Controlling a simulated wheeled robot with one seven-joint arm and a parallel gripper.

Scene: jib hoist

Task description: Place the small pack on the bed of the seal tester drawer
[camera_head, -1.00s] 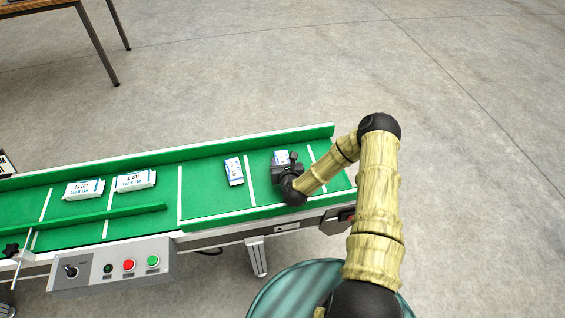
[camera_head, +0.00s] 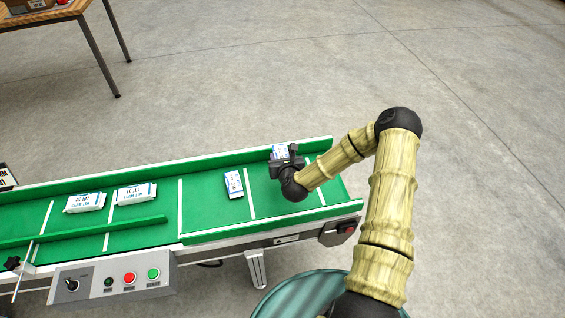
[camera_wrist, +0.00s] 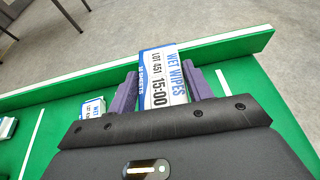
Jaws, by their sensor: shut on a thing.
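My gripper (camera_wrist: 163,92) is shut on a small wet wipes pack (camera_wrist: 165,78), white and blue with a printed lot number, held between its two purple fingers in the wrist view. In the head view this pack (camera_head: 279,151) is partly hidden behind my gripper (camera_head: 283,158), over the right end of the green conveyor. Another small pack (camera_head: 233,184) lies on the belt just left of my gripper; it also shows in the wrist view (camera_wrist: 93,107). The seal tester drawer is not recognisable in these frames.
Two larger packs (camera_head: 134,193) (camera_head: 86,202) lie further left on the green conveyor (camera_head: 207,205). A green rail (camera_head: 80,232) runs along its near left part. A control box with buttons (camera_head: 115,277) hangs in front. A wooden table (camera_head: 60,12) stands at the back left.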

